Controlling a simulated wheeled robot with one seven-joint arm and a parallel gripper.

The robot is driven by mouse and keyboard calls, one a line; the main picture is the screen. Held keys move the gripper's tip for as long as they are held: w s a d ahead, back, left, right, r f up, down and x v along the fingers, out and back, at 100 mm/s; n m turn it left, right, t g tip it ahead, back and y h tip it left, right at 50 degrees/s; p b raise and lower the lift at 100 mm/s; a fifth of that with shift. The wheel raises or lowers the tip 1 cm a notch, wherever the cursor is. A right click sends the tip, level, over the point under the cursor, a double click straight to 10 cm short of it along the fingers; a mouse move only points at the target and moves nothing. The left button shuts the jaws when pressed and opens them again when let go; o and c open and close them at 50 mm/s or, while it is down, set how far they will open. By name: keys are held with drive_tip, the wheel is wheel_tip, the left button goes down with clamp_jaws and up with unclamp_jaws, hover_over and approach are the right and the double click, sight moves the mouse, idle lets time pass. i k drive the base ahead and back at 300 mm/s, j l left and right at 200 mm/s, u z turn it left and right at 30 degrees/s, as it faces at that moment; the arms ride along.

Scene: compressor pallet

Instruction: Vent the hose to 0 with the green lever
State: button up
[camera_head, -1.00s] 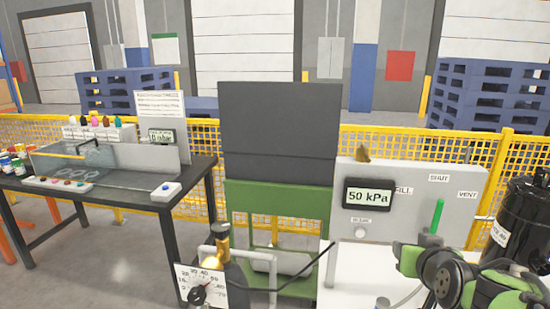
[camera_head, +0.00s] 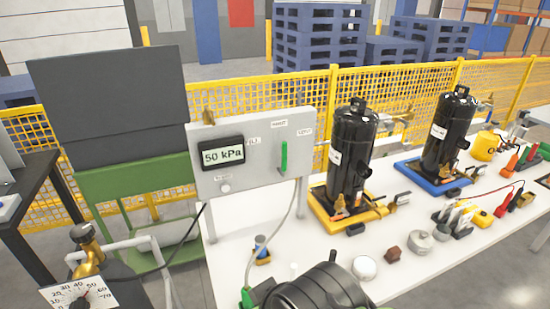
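The green lever (camera_head: 284,158) stands upright on the front of a grey panel (camera_head: 215,140), pointing toward the middle one of its small labels, which reads SHUT in the earlier frame. The VENT label (camera_head: 304,132) is to its right. The display (camera_head: 222,154) on the panel reads 50 kPa. A thin, pale hose (camera_head: 283,222) hangs from below the lever down to a green fitting near the bottom edge. Part of my black arm shows at the bottom, in front of the panel. My gripper's fingers do not show.
Two black compressors (camera_head: 350,150) (camera_head: 447,130) stand on yellow and blue trays on the white table (camera_head: 410,275). Small parts lie in front of them. A dial gauge (camera_head: 80,296) is at lower left. A yellow mesh fence (camera_head: 400,95) runs behind.

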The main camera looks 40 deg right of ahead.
sight(282, 171)
drive_tip(key=l+u, duration=0.4)
drive_tip(key=k+l+u, duration=0.1)
drive_tip(key=u, duration=0.25)
drive_tip(key=k+l+u, duration=0.15)
drive_tip(key=l+u, duration=0.25)
